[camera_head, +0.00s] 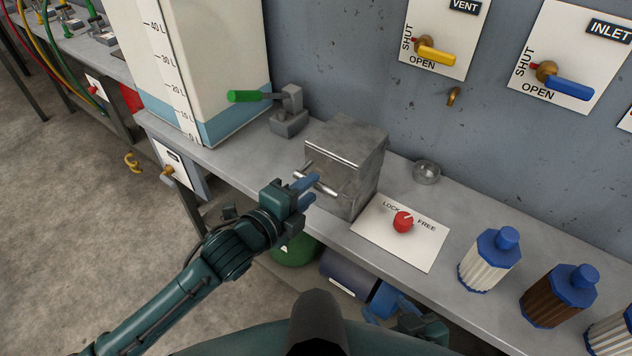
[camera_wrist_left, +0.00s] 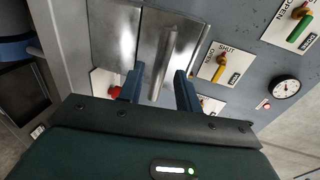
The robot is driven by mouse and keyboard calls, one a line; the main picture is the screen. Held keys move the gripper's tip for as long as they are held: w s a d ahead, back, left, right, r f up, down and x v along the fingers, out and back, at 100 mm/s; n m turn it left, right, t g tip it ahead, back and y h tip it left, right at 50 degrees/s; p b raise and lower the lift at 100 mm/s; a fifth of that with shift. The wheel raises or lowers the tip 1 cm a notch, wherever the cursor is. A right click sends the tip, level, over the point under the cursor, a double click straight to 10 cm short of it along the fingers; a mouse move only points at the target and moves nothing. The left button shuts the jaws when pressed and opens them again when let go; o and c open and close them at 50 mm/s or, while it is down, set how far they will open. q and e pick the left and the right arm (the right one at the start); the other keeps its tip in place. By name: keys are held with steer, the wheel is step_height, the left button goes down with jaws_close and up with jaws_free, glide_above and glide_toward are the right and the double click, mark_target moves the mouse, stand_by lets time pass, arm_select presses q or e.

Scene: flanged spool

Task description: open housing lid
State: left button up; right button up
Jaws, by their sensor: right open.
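The housing is a grey metal box (camera_head: 347,150) on the bench, its lid shut as far as I can see. A bar handle (camera_head: 322,179) stands out from its front face. My left gripper (camera_head: 305,190) is at this handle. In the left wrist view the handle bar (camera_wrist_left: 161,65) runs between the two spread blue fingers (camera_wrist_left: 160,88), with a gap on each side. A red knob (camera_head: 403,222) sits on a LOCK/FREE plate (camera_head: 421,244) right of the housing. My right gripper (camera_head: 388,310) is low in the head view, open and empty, partly hidden.
A green-handled lever (camera_head: 262,96) and a tall graduated tank (camera_head: 205,60) stand left of the housing. A small round cup (camera_head: 426,172) is behind the plate. Several blue-capped bottles (camera_head: 490,258) line the bench at right. Wall valves (camera_head: 430,50) are above.

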mark_target(314, 187)
arm_select(q)
steer(key=shift+x, duration=1.65)
jaws_close()
